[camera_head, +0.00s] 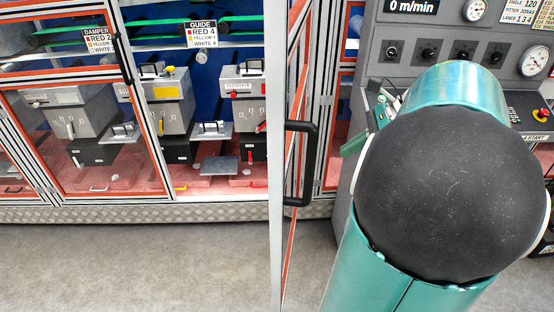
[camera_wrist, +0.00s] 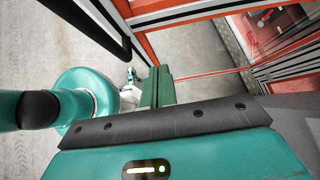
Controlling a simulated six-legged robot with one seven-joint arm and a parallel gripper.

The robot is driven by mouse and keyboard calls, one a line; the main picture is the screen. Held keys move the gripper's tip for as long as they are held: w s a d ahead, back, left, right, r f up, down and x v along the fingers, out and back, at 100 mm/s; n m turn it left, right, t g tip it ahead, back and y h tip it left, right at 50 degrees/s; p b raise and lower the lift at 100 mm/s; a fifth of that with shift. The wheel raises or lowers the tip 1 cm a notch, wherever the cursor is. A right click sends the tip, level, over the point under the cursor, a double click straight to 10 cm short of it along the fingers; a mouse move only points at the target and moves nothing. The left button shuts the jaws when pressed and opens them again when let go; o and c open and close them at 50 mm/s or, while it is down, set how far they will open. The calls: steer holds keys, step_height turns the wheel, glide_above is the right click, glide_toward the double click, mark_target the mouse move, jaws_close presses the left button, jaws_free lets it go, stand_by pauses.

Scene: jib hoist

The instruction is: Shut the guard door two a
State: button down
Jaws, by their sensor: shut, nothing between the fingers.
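A guard door (camera_head: 277,110) stands swung open towards me, seen nearly edge-on in the head view. Its black bar handle (camera_head: 301,162) shows at mid-height. I take it for door two a; no label shows on it. In the wrist view, an orange-edged door frame (camera_wrist: 185,12) and a black handle (camera_wrist: 95,25) show at the top. My gripper (camera_head: 352,147) is partly hidden behind my arm in the head view, right of the handle. In the wrist view its green fingers (camera_wrist: 156,88) are together and empty, close to the frame. Whether they touch it is unclear.
The bay left of the open door holds grey units (camera_head: 168,100) and a sign reading GUIDE (camera_head: 202,33). A closed orange-edged door (camera_head: 85,120) stands farther left. A grey control console (camera_head: 455,45) stands on the right. The floor (camera_head: 130,265) in front is clear.

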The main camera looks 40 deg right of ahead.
glide_toward(288, 174)
step_height(288, 174, down, 4)
steer(key=shift+w+a+f, duration=0.1)
steer(key=shift+w+a, duration=1.05)
steer(key=shift+w, duration=0.05)
steer(key=shift+w+a, duration=0.2)
steer(key=shift+w, duration=0.05)
